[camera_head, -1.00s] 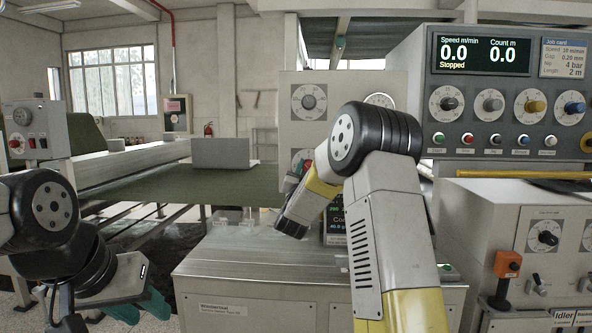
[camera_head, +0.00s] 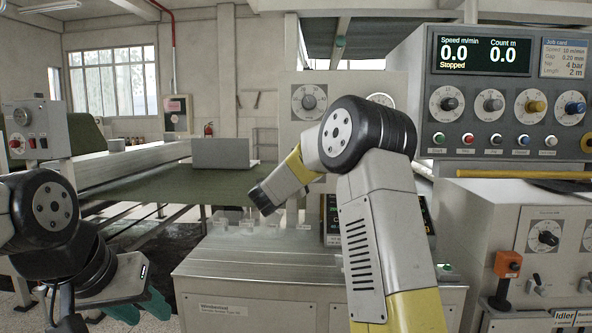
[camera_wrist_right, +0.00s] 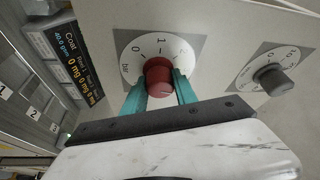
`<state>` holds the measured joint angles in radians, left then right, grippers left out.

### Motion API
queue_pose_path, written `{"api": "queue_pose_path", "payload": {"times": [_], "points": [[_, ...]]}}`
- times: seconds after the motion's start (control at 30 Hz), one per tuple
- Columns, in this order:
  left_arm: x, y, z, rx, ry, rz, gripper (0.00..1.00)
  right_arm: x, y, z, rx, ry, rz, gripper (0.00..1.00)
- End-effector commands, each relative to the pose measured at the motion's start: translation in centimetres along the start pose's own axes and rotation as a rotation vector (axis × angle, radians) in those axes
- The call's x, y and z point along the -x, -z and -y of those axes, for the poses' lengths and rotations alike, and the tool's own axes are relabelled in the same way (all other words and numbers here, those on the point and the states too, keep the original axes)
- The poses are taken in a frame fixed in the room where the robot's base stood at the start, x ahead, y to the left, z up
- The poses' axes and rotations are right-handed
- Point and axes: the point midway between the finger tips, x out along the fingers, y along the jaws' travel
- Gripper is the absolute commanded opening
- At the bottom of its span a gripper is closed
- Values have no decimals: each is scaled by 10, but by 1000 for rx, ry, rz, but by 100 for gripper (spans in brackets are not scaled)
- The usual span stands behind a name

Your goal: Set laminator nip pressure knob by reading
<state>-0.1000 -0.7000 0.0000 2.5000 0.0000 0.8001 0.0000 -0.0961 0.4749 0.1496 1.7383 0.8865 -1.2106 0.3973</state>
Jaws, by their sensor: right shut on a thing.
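In the right wrist view a red knob (camera_wrist_right: 159,78) sits on a white dial (camera_wrist_right: 130,62) marked 0, 1 and bar. The teal fingers of my right gripper (camera_wrist_right: 160,90) are closed on either side of it. I cannot make out the knob's pointer. In the head view my right arm hides this knob and the gripper. The job card (camera_head: 564,56) at the upper right reads Nip 4 bar. The display (camera_head: 481,54) shows speed 0.0, count 0.0 and Stopped. My left gripper (camera_head: 140,309) is at the lower left, its teal fingers apart and empty.
A grey knob (camera_wrist_right: 273,80) on another dial is right of the red one in the wrist view. A Coat readout (camera_wrist_right: 77,67) is left. The console has several knobs and buttons (camera_head: 495,139). An orange box (camera_head: 507,264) juts from the right cabinet.

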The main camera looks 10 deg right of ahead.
Motion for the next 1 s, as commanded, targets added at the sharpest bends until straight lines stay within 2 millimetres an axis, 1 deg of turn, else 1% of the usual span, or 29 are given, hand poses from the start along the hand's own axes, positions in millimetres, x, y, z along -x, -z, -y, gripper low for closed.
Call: {"api": "queue_pose_path", "payload": {"times": [0.3,0.5,0.7,1.0], "points": [[0,0,0,0,0,0,36,0,0,0,-254,-106,0,0],[0,0,0,0,0,0,36,0,0,-1,-369,-155,0,0],[0,0,0,0,0,0,36,0,0,-1,-440,-186,0,0],[0,0,0,0,0,0,36,0,0,-1,-477,-200,-1,0]]}}
